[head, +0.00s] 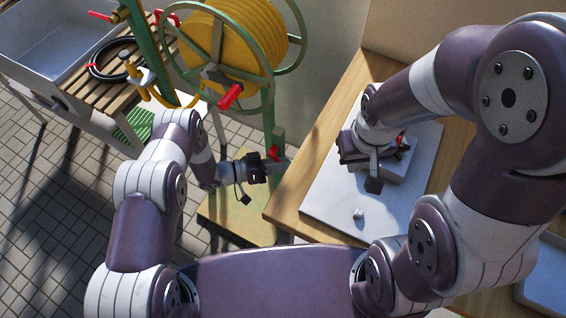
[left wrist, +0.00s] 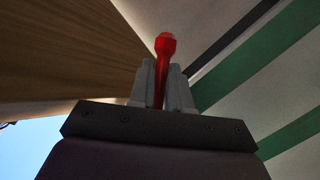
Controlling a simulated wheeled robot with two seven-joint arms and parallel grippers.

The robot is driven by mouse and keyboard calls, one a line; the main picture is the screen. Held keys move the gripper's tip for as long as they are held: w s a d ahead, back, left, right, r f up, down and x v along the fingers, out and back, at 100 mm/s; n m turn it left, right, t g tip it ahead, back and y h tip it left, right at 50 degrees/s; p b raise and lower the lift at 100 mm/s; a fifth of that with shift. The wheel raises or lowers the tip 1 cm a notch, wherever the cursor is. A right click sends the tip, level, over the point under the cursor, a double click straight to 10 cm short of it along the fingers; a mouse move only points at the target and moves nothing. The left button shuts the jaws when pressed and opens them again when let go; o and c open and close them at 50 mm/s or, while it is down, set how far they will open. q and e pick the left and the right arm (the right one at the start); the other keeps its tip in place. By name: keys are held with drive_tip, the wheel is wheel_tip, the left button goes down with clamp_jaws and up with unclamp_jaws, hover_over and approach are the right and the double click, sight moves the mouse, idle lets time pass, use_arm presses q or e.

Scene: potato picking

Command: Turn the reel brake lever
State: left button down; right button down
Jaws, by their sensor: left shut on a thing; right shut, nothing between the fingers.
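The red brake lever (head: 275,153) is on the green post of the hose reel stand. It also shows in the left wrist view (left wrist: 165,46), its knobbed end sticking out past the grey fingers. My left gripper (head: 276,166) is shut on the lever; in the left wrist view its two fingers (left wrist: 164,84) stand on either side of the red shaft. The hose reel (head: 217,50) carries yellow hose and has a red crank handle (head: 231,96). My right gripper (head: 385,160) is shut over the white board, its fingertips mostly hidden.
A wooden table (head: 318,130) stands at the right with a white board (head: 324,196) and a small pale piece (head: 358,214) on it. A slatted wooden rack (head: 97,88) with a coiled black hose (head: 112,62) adjoins a metal sink (head: 50,35) at upper left.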

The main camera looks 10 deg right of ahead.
use_arm(q)
drive_tip(key=shift+w+a+f+m+y, duration=0.25)
drive_tip(key=shift+m+y, duration=0.35)
drive_tip(key=shift+y, duration=0.2)
drive_tip(key=c, duration=1.4)
unclamp_jaws()
drive_tip(key=p+v, duration=0.2)
drive_tip(key=v, duration=1)
drive_tip(key=shift+s+a, duration=0.15)
drive_tip(key=shift+a, duration=0.15)
